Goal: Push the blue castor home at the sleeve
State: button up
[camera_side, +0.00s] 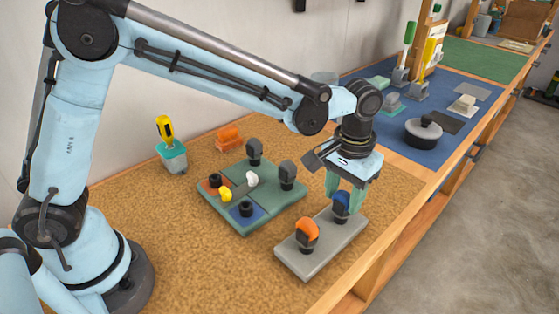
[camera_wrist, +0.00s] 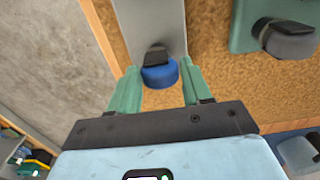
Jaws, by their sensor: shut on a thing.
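The blue castor (camera_side: 341,199) is at the right end of the grey block (camera_side: 322,255), above a black sleeve or stem. My gripper (camera_side: 343,194) comes down from above with its green fingers on either side of the castor, shut on it. In the wrist view the blue castor (camera_wrist: 160,76) lies between the fingertips (camera_wrist: 159,80), with a dark part against the grey block (camera_wrist: 150,18). An orange castor (camera_side: 307,230) sits on a black piece at the block's left end. How deep the blue castor sits in the sleeve is hidden.
A green board (camera_side: 268,212) with dark, white, yellow and blue pieces lies left of the block. A teal cup (camera_side: 173,158) with a yellow-handled tool and an orange item (camera_side: 229,137) stand behind. A dark pot (camera_side: 424,131) is on the blue mat. Cork is clear around the block.

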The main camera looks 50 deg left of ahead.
aim_at(344, 193)
jog(key=shift+c, duration=0.3)
jog(key=shift+r, duration=0.45)
dwell(0.3)
jog(key=shift+r, duration=2.7)
jog(key=shift+r, duration=0.15)
jog(key=shift+r, duration=1.15)
jog(key=shift+s+a, duration=6.3)
jog(key=shift+a, duration=1.1)
jog(key=shift+f, duration=2.7)
